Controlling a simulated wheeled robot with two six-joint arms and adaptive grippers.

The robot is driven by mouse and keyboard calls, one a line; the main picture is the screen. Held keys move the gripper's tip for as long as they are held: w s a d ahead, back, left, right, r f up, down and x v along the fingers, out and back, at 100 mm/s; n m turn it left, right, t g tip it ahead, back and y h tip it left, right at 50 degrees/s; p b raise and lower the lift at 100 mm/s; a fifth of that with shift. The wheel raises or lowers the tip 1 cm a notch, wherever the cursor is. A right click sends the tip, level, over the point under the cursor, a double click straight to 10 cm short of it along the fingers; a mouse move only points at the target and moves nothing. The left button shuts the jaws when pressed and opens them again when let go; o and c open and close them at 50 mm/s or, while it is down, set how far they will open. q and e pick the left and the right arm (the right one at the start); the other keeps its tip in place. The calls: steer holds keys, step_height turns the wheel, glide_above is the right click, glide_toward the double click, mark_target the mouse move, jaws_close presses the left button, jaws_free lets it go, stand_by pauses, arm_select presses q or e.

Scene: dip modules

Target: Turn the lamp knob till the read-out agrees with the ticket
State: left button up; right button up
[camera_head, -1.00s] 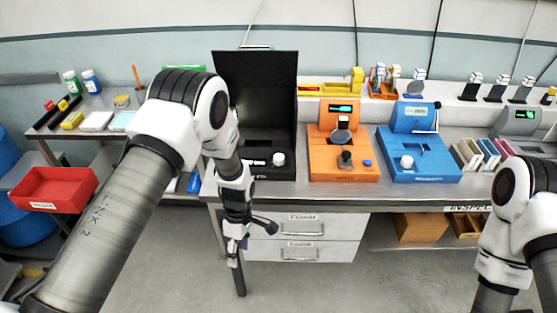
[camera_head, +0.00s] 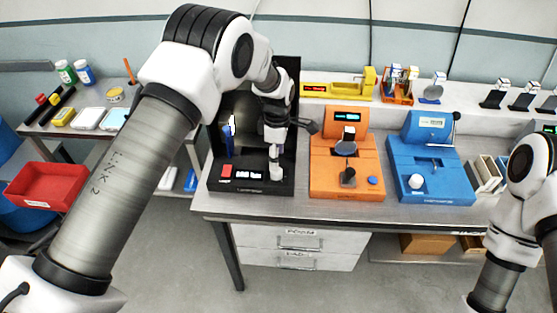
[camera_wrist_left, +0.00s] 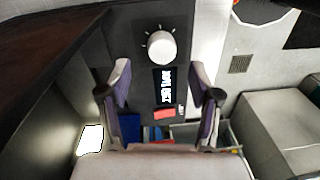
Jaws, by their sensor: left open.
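The black booth (camera_head: 250,188) stands on the bench's left part, with a white lamp knob (camera_head: 276,172) on its front panel. The knob also shows in the left wrist view (camera_wrist_left: 161,46), with marks around it. The lit read-out (camera_head: 248,175) sits beside it; its characters are too small to read surely, also in the wrist view (camera_wrist_left: 167,87). My left gripper (camera_head: 275,143) is above the knob, in the booth's opening. I cannot make out the ticket surely. My right gripper is out of view.
A red button (camera_head: 226,171) is left of the read-out. A bright white patch (camera_wrist_left: 90,140) shows inside the booth. An orange device (camera_head: 346,185) and a blue device (camera_head: 433,185) stand to the right. A red bin (camera_head: 45,187) is at far left.

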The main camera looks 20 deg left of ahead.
mark_target(276, 173)
arm_select(q)
steer(key=shift+s+f+p, duration=0.6)
steer(key=shift+s+f, duration=0.3)
steer(key=shift+f, duration=0.3)
steer(key=f, duration=0.1)
steer(key=w+f, duration=0.1)
steer(key=shift+w+f, duration=0.2)
steer(key=shift+f, duration=0.2)
steer(key=shift+w+f, duration=0.2)
steer(key=shift+w, duration=0.05)
steer(key=shift+s+r, duration=0.25)
steer(key=shift+s, duration=0.05)
steer(key=shift+c, duration=1.3)
steer(key=shift+s+r, duration=0.15)
steer(key=c, duration=0.9)
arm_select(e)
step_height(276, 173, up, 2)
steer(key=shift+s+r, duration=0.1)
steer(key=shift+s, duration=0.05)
